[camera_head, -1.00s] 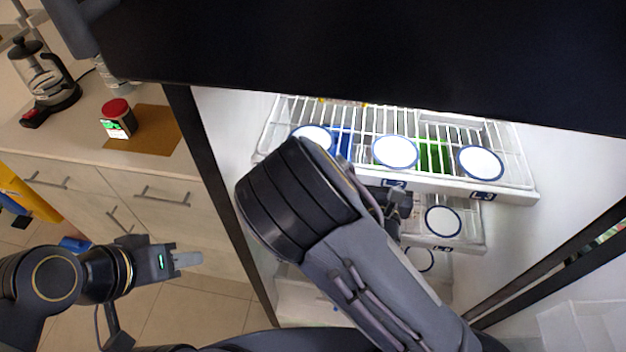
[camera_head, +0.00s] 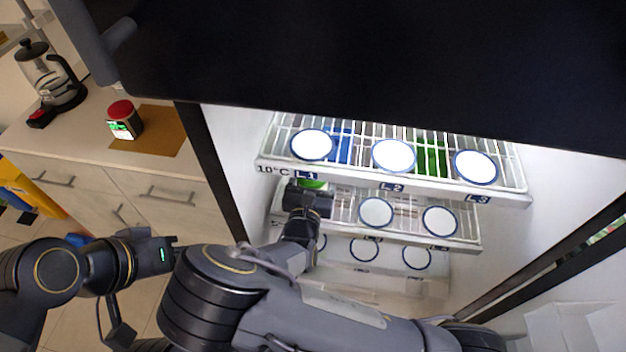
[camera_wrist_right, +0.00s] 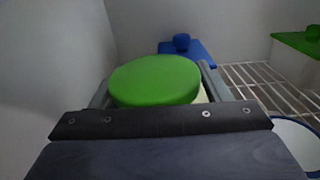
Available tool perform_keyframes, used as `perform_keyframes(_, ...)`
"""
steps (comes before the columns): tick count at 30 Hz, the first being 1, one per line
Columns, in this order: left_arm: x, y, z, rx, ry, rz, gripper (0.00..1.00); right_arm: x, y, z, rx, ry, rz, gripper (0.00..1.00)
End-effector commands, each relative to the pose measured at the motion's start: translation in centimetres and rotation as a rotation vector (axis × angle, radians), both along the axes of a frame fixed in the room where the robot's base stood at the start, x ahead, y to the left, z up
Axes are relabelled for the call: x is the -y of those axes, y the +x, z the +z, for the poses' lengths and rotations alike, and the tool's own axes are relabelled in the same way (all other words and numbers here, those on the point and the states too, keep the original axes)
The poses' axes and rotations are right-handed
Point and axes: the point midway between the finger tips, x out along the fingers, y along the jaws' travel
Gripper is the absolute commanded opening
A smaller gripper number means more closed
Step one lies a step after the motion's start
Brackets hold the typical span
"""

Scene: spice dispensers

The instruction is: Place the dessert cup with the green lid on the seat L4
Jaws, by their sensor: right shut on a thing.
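The dessert cup's green lid (camera_head: 313,183) shows just beyond my right gripper (camera_head: 310,190), at the left end of the fridge's middle shelf, below the L1 label. In the right wrist view the round green lid (camera_wrist_right: 155,80) sits between the two fingers of my right gripper (camera_wrist_right: 157,88), which are shut on the cup. The cup's body is mostly hidden. Seat L4 cannot be made out; my right gripper and arm cover the left of the middle shelf (camera_head: 405,238). My left gripper (camera_head: 172,252) is outside the fridge, its fingertips partly hidden by my right arm.
White round seats with blue rims, such as this one (camera_head: 376,211), lie on the wire shelves. The top shelf (camera_head: 420,190) is close above my right gripper. The fridge's left wall (camera_head: 228,150) is near. A red-topped jar (camera_head: 123,118) stands on the counter outside.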

Motion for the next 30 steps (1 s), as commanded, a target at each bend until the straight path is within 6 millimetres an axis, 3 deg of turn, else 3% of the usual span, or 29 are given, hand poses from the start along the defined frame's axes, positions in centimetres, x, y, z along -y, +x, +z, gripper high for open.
perform_keyframes(4,0.0,0.0,0.2,0.000,0.000,0.000,0.36,0.0,0.0,-2.3,0.000,-0.005,0.001,0.35)
perform_keyframes(19,0.0,0.0,0.1,0.000,0.000,0.000,0.36,-0.3,0.0,-3.4,0.001,0.000,0.000,0.35)
perform_keyframes(20,0.0,0.0,0.2,0.000,0.000,0.000,0.36,-0.3,0.0,-3.4,0.000,-0.001,0.000,0.72)
perform_keyframes(21,0.0,0.0,0.3,0.000,0.000,0.000,0.36,-0.3,0.0,-3.3,0.000,-0.001,0.000,0.78)
perform_keyframes(24,0.0,0.0,0.3,0.000,0.000,0.000,0.36,-0.3,0.0,-3.3,0.000,-0.001,0.000,0.91)
perform_keyframes(30,0.0,0.0,0.3,0.000,0.000,0.000,0.36,-0.3,0.0,-3.3,0.000,-0.001,0.000,0.92)
